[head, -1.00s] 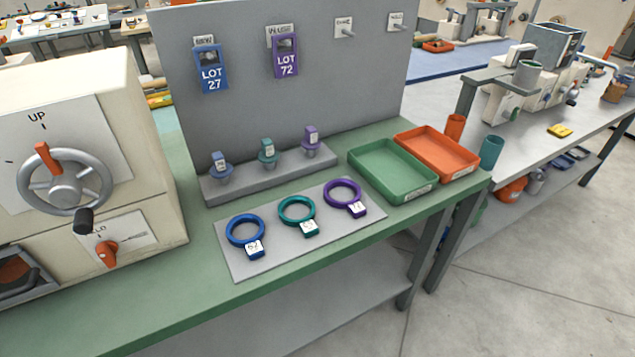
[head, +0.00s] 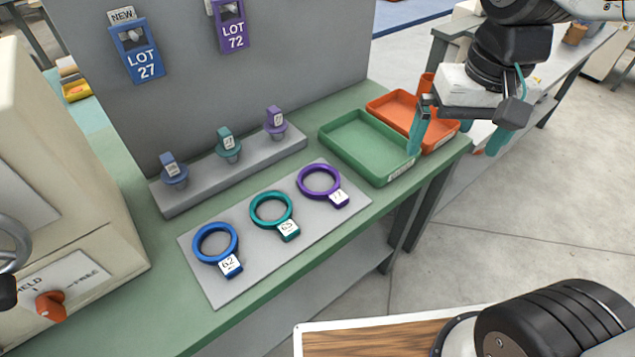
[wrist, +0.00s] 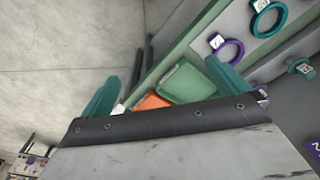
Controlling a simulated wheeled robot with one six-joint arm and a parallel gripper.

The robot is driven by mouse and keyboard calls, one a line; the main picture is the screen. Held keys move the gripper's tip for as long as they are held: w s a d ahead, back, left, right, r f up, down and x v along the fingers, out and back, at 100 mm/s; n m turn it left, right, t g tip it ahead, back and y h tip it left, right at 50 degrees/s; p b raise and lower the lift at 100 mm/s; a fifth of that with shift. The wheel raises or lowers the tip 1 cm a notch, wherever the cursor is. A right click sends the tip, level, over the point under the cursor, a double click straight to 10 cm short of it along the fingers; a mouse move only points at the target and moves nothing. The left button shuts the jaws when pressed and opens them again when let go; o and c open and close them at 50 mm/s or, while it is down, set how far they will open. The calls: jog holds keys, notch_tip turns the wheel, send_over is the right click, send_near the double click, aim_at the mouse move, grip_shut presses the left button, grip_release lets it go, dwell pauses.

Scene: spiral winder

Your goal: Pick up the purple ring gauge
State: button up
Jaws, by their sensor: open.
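The purple ring gauge (head: 318,182) lies flat on a grey mat (head: 222,287) on the green bench, at the mat's right end. Its white-labelled tab points toward the bench's front edge. The teal ring gauge (head: 271,209) and the blue ring gauge (head: 215,242) lie to its left on the same mat. My gripper (head: 455,140) is open and empty, up and to the right of the purple ring, over the tray end of the bench. In the wrist view the purple ring (wrist: 229,52) shows beyond my open fingers (wrist: 168,90), apart from them.
A green tray (head: 345,158) and an orange tray (head: 385,103) stand right of the mat. Behind the mat, a grey rack (head: 200,190) holds plug gauges. A grey upright panel (head: 290,60) rises behind. A cream machine (head: 85,200) stands left.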

jog(key=w+a+f, duration=0.5)
jog(key=w+a, duration=0.3)
jog(key=a, duration=0.2)
jog(key=m+g, duration=0.1)
send_over(318, 188)
notch_tip(318, 188, down, 7)
jog(key=shift+m, duration=0.3)
notch_tip(318, 188, down, 8)
jog(key=shift+f, duration=0.1)
jog(key=c, duration=1)
